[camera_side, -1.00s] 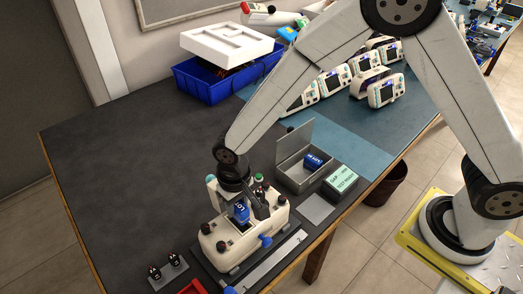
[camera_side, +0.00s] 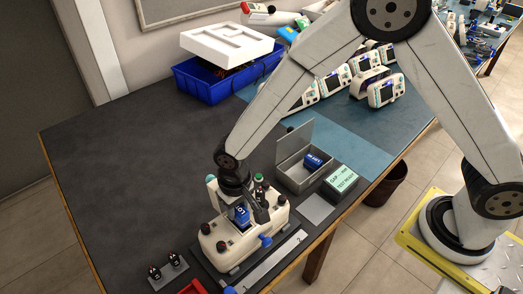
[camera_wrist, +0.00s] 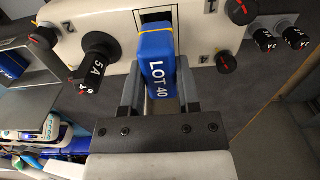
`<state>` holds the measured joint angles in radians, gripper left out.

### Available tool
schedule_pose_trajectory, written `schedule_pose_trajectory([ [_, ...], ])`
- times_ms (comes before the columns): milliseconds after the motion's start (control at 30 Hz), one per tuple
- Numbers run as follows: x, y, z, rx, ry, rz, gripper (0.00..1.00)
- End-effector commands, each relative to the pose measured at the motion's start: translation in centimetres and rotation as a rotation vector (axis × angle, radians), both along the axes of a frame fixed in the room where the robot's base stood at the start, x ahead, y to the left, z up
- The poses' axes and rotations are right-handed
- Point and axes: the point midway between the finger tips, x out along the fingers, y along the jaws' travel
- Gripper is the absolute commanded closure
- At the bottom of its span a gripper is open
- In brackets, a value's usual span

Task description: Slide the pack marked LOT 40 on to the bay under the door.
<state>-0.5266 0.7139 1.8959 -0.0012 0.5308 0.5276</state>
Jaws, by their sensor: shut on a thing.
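The blue pack marked LOT 40 (camera_wrist: 158,68) is between the two fingers of my gripper (camera_wrist: 158,85), which is shut on it. A yellow strip shows near its far end. That end is at a dark opening, the bay (camera_wrist: 155,15), in the white monitor (camera_wrist: 105,18); I cannot tell how far it is in. In the side view the pack (camera_side: 241,215) is above the cream monitor body (camera_side: 240,248), with my gripper (camera_side: 247,205) over it. I cannot make out the door clearly.
Another blue pack (camera_side: 314,160) lies in an open grey metal box (camera_side: 291,178). A green-topped box (camera_side: 342,180) stands beside it. Black knobs, one marked 5A (camera_wrist: 92,70), stick out near my fingers. The left of the dark bench (camera_side: 120,160) is clear.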

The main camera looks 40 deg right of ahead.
Motion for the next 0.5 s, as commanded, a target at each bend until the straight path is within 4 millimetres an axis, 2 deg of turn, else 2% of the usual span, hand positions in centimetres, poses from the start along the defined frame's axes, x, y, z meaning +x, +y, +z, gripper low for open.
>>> schedule_pose_trajectory([
  [500, 0.04, 0.02, -0.89, 0.000, 0.000, 0.000, 1.00],
])
